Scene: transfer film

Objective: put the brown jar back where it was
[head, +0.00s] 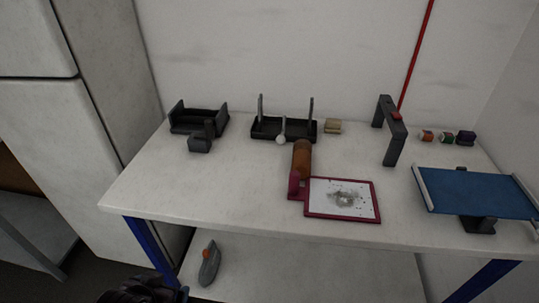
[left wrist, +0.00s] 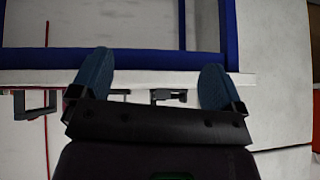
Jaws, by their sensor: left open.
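The brown jar (head: 302,158), a brown cylinder with an orange-brown end, is on the white table near its middle. It stands just behind the magenta handle of a framed board (head: 342,199); I cannot tell whether they touch. My left gripper (left wrist: 154,80) is open and empty, with its two blue fingers wide apart in the left wrist view. In the head view, a dark part of my left arm shows at the bottom edge, below and in front of the table, well away from the jar. My right gripper is not in view.
Behind the jar is a black rack (head: 284,129) with two uprights and a pale ball at its front. A dark holder (head: 199,118) is at left, a grey arch (head: 389,130) at right, and a blue tray (head: 474,193) at far right. The table's left front is clear.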

